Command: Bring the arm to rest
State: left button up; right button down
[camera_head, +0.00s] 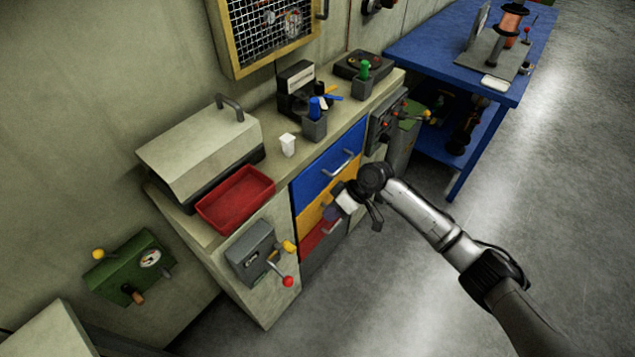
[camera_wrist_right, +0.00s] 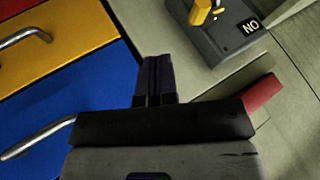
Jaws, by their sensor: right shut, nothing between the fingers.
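My right arm reaches in from the lower right in the head view. Its gripper (camera_head: 334,212) hangs in front of the drawer cabinet, near the yellow and red drawers. In the right wrist view the gripper (camera_wrist_right: 155,62) has its fingers together with nothing between them. The blue drawer (camera_head: 325,178), yellow drawer (camera_head: 311,216) and red drawer (camera_head: 318,240) look closed. I cannot tell whether the gripper touches the cabinet. My left gripper is not in view.
A grey switch box (camera_head: 250,252) with a yellow knob and red-tipped lever is on the cabinet front. A red tray (camera_head: 235,199), a white cup (camera_head: 288,145) and a grey holder (camera_head: 314,127) stand on the counter. A blue table (camera_head: 425,50) is beyond. Floor at right is clear.

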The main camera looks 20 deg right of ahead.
notch_tip(320, 180, up, 10)
jog(key=t+h, duration=0.5)
jog(key=h, duration=0.1)
jog(key=s+r+m+t+h, duration=0.2)
jog(key=s+r+t, duration=0.1)
jog(key=s, duration=0.3)
jog(key=s+a+f+m+g, duration=0.1)
jog(key=s+f+g, duration=0.1)
jog(key=s+f, duration=0.6)
jog(key=s+f+m+g, duration=0.15)
jog(key=s+f, duration=0.25)
jog(key=s, duration=0.8)
jog(key=s+a+f+m+g, duration=0.1)
jog(key=s+f+g, duration=0.2)
jog(key=s+f, duration=0.5)
jog(key=w+p+v, duration=0.2)
jog(key=p+v, duration=1)
jog(key=v, duration=0.1)
jog(key=w+r+p+v, duration=0.1)
jog(key=w+p+v, duration=0.2)
jog(key=p+v, duration=0.9)
jog(key=w+r+p+v, duration=0.1)
jog(key=w+p+v, duration=0.2)
jog(key=p+v, duration=1)
jog(key=shift+d+r+p, duration=0.45)
jog(key=shift+p, duration=0.3)
